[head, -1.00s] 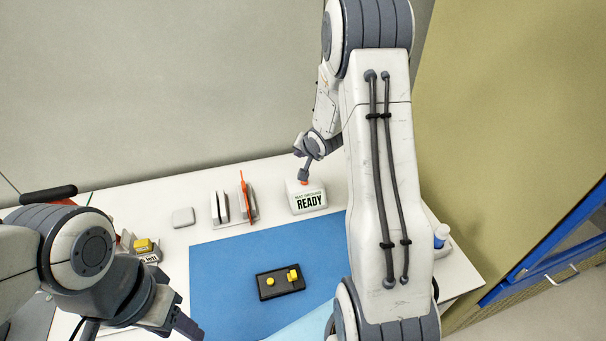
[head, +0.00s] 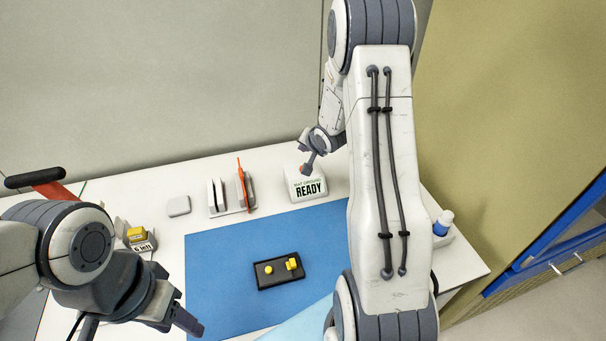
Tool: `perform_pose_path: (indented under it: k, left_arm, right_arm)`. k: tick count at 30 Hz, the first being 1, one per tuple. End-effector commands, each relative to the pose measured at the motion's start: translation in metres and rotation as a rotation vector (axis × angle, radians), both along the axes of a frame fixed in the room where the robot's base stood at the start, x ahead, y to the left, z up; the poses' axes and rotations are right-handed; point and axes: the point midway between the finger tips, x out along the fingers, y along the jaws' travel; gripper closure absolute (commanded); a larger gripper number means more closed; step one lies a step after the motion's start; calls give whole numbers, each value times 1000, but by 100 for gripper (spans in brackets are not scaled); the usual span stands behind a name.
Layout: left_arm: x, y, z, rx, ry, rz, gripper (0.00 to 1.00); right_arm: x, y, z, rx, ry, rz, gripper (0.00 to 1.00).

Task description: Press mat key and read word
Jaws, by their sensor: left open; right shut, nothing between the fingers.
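The white mat ground box (head: 307,188) stands at the back edge of the blue mat (head: 215,250). Its front label reads "MAT GROUND" and, in large letters, "READY". A red-orange key (head: 304,168) shows on its top, partly covered by my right gripper. My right gripper (head: 306,169) is shut and empty, pointing down with its tip at the key; I cannot tell whether it touches.
A black block with yellow parts (head: 279,271) lies on the mat. A rack with an orange tool (head: 240,190) and a small grey box (head: 178,206) stand behind it. A yellow-topped item (head: 137,235) is at the left. A blue-and-white bottle (head: 443,223) stands at the right.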

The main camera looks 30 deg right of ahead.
Motion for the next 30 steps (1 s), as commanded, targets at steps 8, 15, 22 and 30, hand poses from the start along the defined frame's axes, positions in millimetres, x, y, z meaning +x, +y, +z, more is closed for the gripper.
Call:
perform_pose_path:
  k: [8, 15, 22, 30]
  left_arm:
    - [0, 0, -39, 0, 0, 0, 50]
    - [0, 0, -43, 0, 0, 0, 50]
    - [0, 0, -42, 0, 0, 0, 50]
    - [0, 0, -42, 0, 0, 0, 50]
  right_arm:
    - [0, 0, -42, 1, 1, -2, 100]
    - [0, 0, -49, -1, -1, -1, 100]
    - [0, 0, -49, -1, -1, -1, 100]
    - [0, 0, -49, 0, 0, 0, 100]
